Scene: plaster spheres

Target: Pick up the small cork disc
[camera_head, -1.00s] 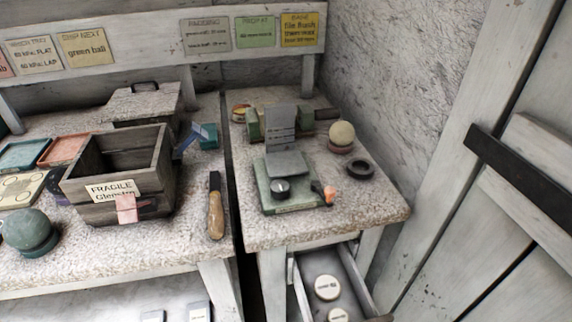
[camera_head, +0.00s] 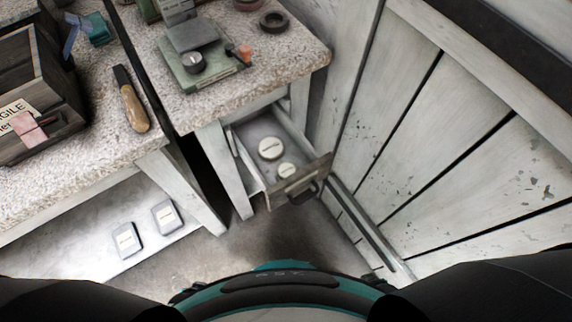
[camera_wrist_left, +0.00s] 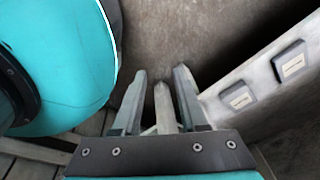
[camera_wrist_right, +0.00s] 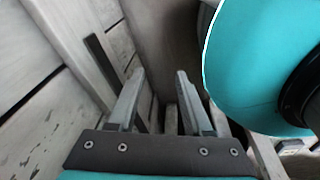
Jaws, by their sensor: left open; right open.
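Two round pale discs with labels lie in the open drawer in the head view. The smaller disc (camera_head: 286,170) is nearer the drawer front, and the larger disc (camera_head: 270,148) is just behind it. The smaller one fits the small cork disc by size, but its material and label are too small to make out. My left gripper (camera_wrist_left: 160,72) is open with nothing held, seen in the left wrist view. My right gripper (camera_wrist_right: 160,74) is open and empty in the right wrist view. Neither gripper shows in the head view, and neither wrist view shows the discs.
The drawer (camera_head: 306,178) juts out under the right table (camera_head: 285,60), beside a plank wall on the right. On that table are a green scale (camera_head: 222,72) and a dark ring (camera_head: 273,22). A wooden-handled tool (camera_head: 133,108) lies on the left table. Two grey blocks sit on its lower shelf.

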